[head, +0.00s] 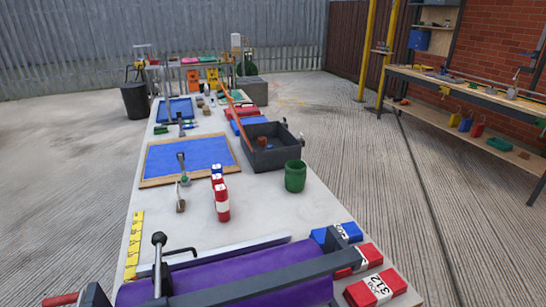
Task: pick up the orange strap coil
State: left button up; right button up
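I cannot make out a clear orange strap coil. A small orange-brown object (262,142) sits in the dark grey open crate (276,160) on the long table; it is too small to tell whether it is a coil. A long thin orange strip (236,112) runs along the table from its far part to the crate's left side. Neither of my grippers shows in the head view.
A purple roll (230,275) under a grey bar fills the near end. Open concrete floor (370,200) lies to the right.

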aim_at(262, 141)
jog(key=i+l+u, duration=0.15)
jog(key=l+u, duration=0.25)
jog(key=l, duration=0.9)
jog(key=l+u, duration=0.35)
jog(key=l, duration=0.95)
jog(key=i+l+u, duration=0.3)
jog(key=l, duration=0.3)
jog(key=i+l+u, duration=0.25)
jog(key=i+l, duration=0.15)
jog(key=l, duration=0.35)
jog(key=i+l+u, duration=0.15)
jog(key=l, duration=0.2)
jog(key=i+l+u, duration=0.1)
jog(key=l+u, duration=0.25)
jog(key=l, duration=0.35)
jog(key=l+u, duration=0.25)
jog(key=l, duration=0.35)
jog(key=i, duration=0.05)
